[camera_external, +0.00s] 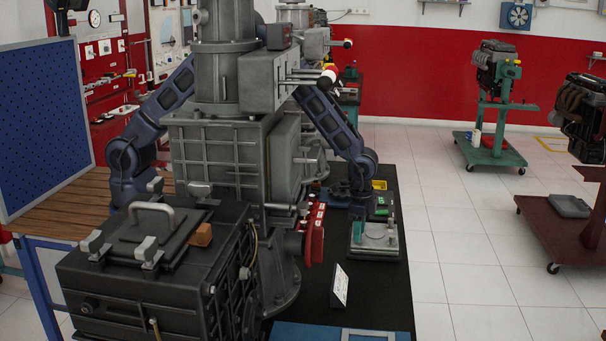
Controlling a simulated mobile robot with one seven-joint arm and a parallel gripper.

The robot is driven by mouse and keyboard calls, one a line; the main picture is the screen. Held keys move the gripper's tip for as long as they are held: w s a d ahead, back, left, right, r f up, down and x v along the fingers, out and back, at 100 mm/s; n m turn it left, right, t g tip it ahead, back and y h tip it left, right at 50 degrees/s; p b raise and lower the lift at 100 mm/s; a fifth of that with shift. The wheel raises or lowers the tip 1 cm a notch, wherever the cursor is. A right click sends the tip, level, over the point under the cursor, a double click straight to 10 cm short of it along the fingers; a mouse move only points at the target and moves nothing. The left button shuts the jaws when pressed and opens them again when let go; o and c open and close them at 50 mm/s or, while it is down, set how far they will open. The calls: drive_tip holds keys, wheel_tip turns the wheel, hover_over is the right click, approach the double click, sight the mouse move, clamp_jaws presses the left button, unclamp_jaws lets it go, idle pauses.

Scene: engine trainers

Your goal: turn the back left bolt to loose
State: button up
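My gripper (361,208) is at the lower end of the blue arm on the right, low over the black bench top. It is small, dark and partly hidden, so its fingers cannot be made out. Just in front of it on the bench is a light grey plate (376,252) with an upright teal block (357,232) and other small green parts. The back left bolt cannot be picked out at this size, nor can I tell whether the gripper touches anything.
The black bench top (392,290) has free room in front of the plate. A white sign (340,286) stands there, and a yellow item (379,185) lies behind the gripper. A blue pegboard (42,125) stands at the left. Engine stands (492,140) are on the tiled floor.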

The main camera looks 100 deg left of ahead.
wheel_tip(320, 180, up, 10)
drive_tip(key=shift+r, duration=0.2)
idle(0.5)
wheel_tip(320, 180, down, 11)
drive_tip(key=m, duration=0.5)
drive_tip(key=shift+m, duration=0.4)
drive_tip(key=shift+r, duration=0.1)
clamp_jaws()
